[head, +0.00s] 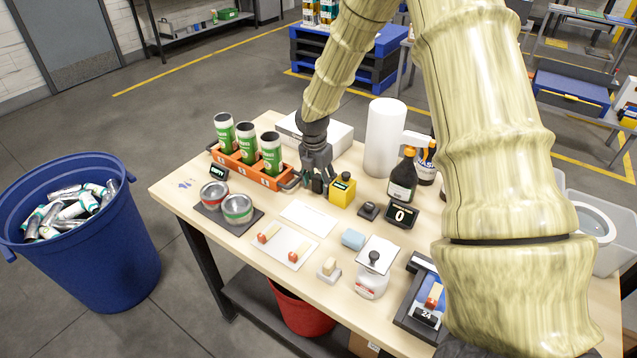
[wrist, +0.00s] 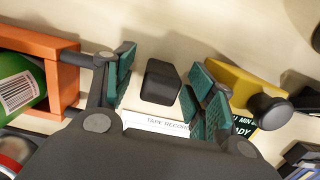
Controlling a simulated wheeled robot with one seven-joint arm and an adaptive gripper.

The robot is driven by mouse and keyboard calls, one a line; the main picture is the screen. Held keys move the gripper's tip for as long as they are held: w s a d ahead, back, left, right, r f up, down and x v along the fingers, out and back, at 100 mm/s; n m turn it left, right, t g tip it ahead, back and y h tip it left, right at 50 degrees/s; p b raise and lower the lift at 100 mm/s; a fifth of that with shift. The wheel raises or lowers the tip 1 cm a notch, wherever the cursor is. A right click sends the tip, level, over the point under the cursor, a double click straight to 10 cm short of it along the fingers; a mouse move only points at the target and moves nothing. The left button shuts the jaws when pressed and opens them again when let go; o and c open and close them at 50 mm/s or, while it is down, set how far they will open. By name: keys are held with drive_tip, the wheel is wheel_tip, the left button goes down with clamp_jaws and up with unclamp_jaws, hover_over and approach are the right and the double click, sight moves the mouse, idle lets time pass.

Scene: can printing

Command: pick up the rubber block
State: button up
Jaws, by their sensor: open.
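My gripper (head: 319,183) reaches down over the table, left of the yellow box. In the wrist view its two green-padded fingers (wrist: 161,88) are open and apart. A dark block (wrist: 160,80), which looks like the rubber block, lies on the table between them, with a gap on both sides. I cannot make out this block clearly in the head view, as the fingers cover that spot.
The yellow box (head: 342,190) stands close to the right finger. The orange can rack (head: 236,168) with its handle is close on the left. A white card (head: 308,218) lies in front. A white box (head: 338,136) stands behind.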

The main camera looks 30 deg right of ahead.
drive_tip(key=shift+c, duration=0.2)
drive_tip(key=c, duration=1.1)
drive_tip(key=shift+o, duration=0.2)
